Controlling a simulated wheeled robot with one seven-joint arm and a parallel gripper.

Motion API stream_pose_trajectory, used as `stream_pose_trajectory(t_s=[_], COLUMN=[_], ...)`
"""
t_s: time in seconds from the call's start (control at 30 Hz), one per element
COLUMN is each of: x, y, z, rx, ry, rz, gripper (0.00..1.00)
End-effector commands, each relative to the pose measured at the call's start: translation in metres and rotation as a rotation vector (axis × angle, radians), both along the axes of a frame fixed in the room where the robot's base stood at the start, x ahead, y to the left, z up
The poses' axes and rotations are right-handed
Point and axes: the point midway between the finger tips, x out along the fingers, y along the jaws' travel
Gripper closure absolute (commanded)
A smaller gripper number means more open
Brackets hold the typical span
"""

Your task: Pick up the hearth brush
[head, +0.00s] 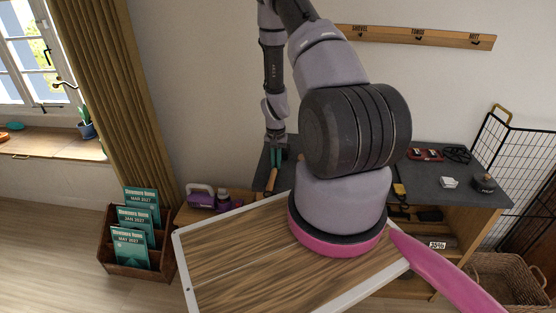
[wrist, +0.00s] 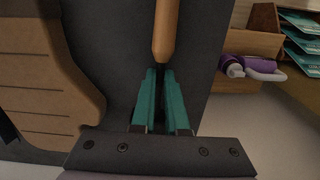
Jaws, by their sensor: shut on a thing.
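The hearth brush shows as a wooden, orange-brown handle (head: 271,180) at the left end of the dark shelf top. In the wrist view the handle (wrist: 166,30) runs up and away from between my fingertips. My gripper (head: 274,162) points down over the shelf top. Its teal fingers (wrist: 161,73) are closed on the near end of the visible handle, with a dark part between them. The bristles cannot be made out. Whether the brush touches the shelf top or hangs just above it cannot be told.
The dark shelf top (head: 434,181) carries red items (head: 425,154) and a black cup (head: 484,184) at right. A brown, curved-edged object (wrist: 45,85) lies left of my fingers. My arm hides the shelf's middle.

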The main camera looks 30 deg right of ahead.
Motion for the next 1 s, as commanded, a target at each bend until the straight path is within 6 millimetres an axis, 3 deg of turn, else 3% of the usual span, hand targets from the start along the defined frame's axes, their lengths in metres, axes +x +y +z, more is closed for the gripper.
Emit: stream_pose_trajectory(t_s=[0.67, 0.77, 1.0], x=[0.001, 0.001, 0.001], y=[0.000, 0.000, 0.000], z=[0.004, 0.016, 0.065], rx=[0.000, -0.001, -0.002], ry=[-0.002, -0.003, -0.005], rz=[0.000, 0.001, 0.002], gripper=[1.00, 1.00, 1.00])
